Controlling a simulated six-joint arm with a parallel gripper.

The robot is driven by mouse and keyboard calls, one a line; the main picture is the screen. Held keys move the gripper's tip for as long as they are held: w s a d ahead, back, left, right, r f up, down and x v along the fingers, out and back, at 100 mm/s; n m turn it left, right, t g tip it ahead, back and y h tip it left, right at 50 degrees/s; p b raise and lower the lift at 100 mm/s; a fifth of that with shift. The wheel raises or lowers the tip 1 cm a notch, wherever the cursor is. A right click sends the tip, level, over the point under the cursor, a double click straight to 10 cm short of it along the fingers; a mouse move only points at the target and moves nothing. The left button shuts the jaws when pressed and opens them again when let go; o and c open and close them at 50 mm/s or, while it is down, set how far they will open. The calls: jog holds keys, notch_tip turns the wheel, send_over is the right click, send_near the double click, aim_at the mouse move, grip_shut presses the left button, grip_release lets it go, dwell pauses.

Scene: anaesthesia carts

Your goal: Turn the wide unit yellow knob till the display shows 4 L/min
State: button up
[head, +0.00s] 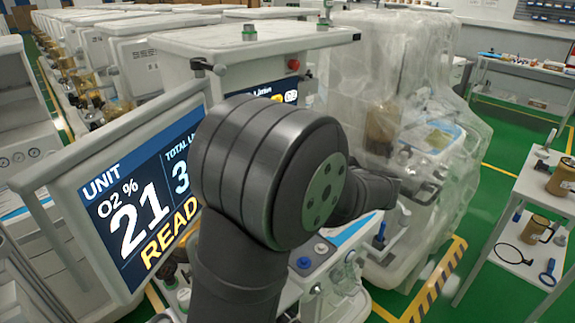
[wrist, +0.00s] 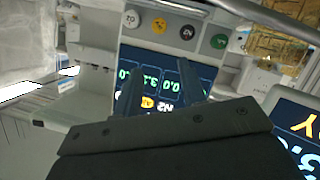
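In the wrist view, which is upside down, a row of round knobs runs along a panel: a white one, a dark one with a yellowish face (wrist: 158,25), a darker one and a green one. I take the yellowish one as the yellow knob. A dark display (wrist: 165,72) below the row shows green figures; a middle one seems to start with 3. My gripper (wrist: 159,76) has its two fingers apart and empty, over the display and short of the knobs. In the head view my arm hides the gripper and these knobs.
In the head view a large screen (head: 140,200) at left reads O2 % 21, READY and a total starting with 3. A plastic-wrapped cart (head: 390,100) stands to the right of my arm. A white side table (head: 535,190) holds tan mugs. Green floor shows between.

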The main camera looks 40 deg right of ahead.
jog(key=w+d+f, duration=0.1)
jog(key=w+f, duration=0.2)
jog(key=w, duration=0.5)
jog(key=w+d+f+m+y, duration=0.1)
jog(key=w+d+f, duration=0.1)
jog(key=w, duration=0.6)
jog(key=shift+f+m+g, duration=0.3)
jog(key=shift+f+g, duration=0.1)
jog(key=c, duration=0.7)
